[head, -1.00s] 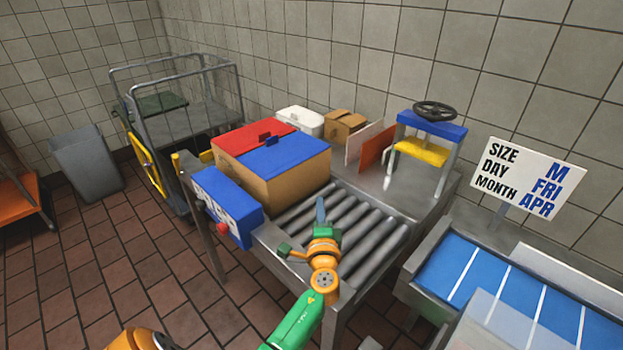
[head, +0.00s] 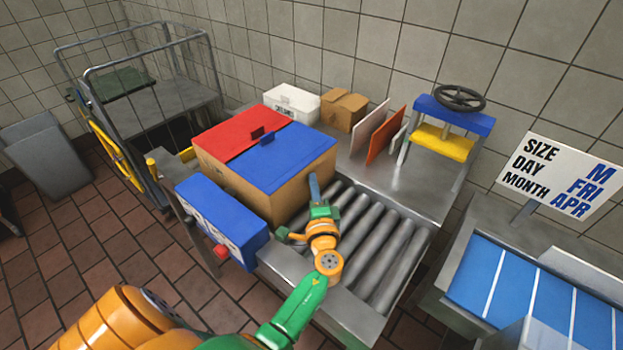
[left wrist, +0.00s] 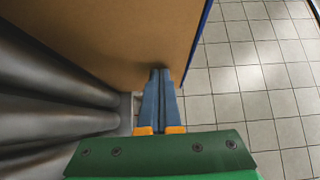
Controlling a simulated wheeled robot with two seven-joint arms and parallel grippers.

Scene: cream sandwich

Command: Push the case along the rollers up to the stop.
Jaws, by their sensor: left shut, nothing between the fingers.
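The case (head: 297,179) is a brown cardboard box with one red and one blue top flap. It sits upright on the far left part of the metal rollers (head: 376,243). My left gripper (head: 314,183) is shut and empty, its blue fingers at the case's near right side. In the left wrist view, the shut fingertips (left wrist: 160,74) lie against or very near the brown case wall (left wrist: 100,35); I cannot tell if they touch. The stop is not clearly visible; the case may hide it. My right gripper is out of view.
A blue control box (head: 222,215) with a red button stands along the rollers' near side. A white box (head: 291,104), a small carton (head: 344,109) and upright panels (head: 384,136) stand behind. A wheel press (head: 444,140) stands at right. The rollers right of the case are bare.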

